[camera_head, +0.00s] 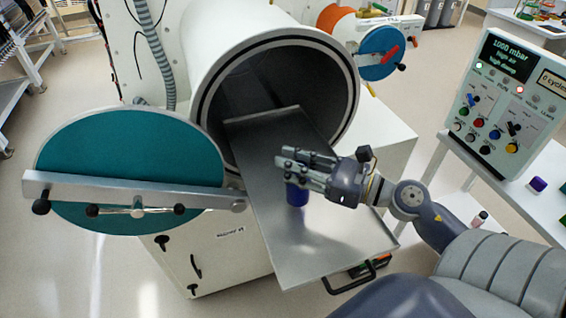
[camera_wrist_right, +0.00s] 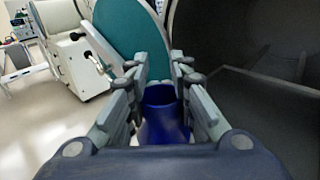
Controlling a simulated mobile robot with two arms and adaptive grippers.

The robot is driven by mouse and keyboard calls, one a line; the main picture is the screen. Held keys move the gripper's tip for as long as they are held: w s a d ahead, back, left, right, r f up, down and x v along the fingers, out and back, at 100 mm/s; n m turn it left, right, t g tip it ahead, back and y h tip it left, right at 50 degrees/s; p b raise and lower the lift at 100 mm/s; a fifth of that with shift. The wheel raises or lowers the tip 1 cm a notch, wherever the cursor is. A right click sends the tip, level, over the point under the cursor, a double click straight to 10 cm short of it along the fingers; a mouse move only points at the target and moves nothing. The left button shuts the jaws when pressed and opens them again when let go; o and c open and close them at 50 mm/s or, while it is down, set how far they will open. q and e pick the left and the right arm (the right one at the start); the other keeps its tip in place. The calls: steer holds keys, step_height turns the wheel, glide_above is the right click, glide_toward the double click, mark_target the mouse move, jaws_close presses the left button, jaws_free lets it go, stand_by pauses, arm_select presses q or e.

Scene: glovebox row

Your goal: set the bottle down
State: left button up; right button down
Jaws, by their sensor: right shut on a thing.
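A dark blue bottle (camera_head: 297,194) is upright at the middle of the metal sliding tray (camera_head: 310,248) in the head view. My right gripper (camera_head: 290,165) comes in from the right and is shut around the upper part of the bottle. In the right wrist view the blue bottle (camera_wrist_right: 162,115) stands between the two fingers of the gripper (camera_wrist_right: 160,82). The gripper hides the bottle's top in the head view. I cannot tell whether the bottle's base touches the tray. My left gripper is not in view.
The tray extends from the open round chamber (camera_head: 277,85). Its teal door (camera_head: 130,160) with a metal bar is swung open at the left. A control panel (camera_head: 508,95) stands at the right, beside a white table with a small purple-capped item (camera_head: 537,184). The tray's front part is clear.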

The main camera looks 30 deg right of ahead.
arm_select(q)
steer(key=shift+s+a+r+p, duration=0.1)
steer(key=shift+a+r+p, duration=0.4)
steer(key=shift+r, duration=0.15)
arm_select(e)
steer(key=w+f, duration=0.1)
steer(key=f, duration=0.1)
steer(key=w+a+f, duration=0.1)
steer(key=shift+w+f, duration=0.1)
steer(key=shift+f, duration=0.25)
